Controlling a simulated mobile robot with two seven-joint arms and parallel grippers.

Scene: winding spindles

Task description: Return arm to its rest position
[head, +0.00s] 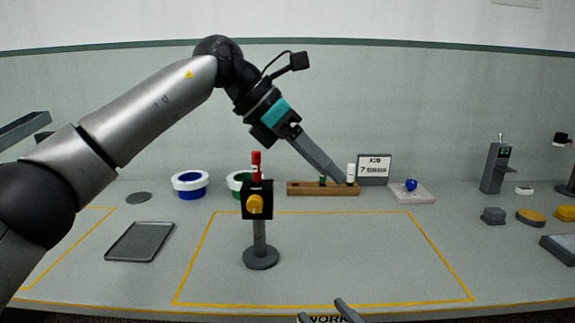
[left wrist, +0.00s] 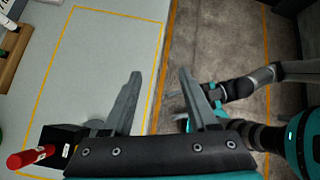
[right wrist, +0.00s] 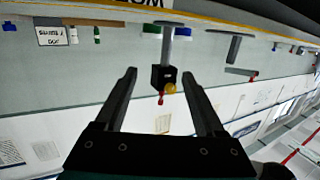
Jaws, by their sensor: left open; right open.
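A black winding box (head: 257,200) stands on a grey post with a round base. A yellow knob (head: 255,204) is on its front and a red spindle (head: 256,165) sticks up from its top. The red spindle also shows in the left wrist view (left wrist: 30,157). My left gripper (head: 342,180) hangs right of the box, in front of the wooden rack in the head view. It is open and empty in the left wrist view (left wrist: 160,75). My right gripper (head: 324,311) is low at the front edge, open and empty in the right wrist view (right wrist: 162,78).
A wooden rack (head: 300,189) holds a green spindle (head: 322,181) and a white spindle (head: 351,172). A grey tray (head: 140,242) lies left. The yellow-outlined area right of the stand is clear.

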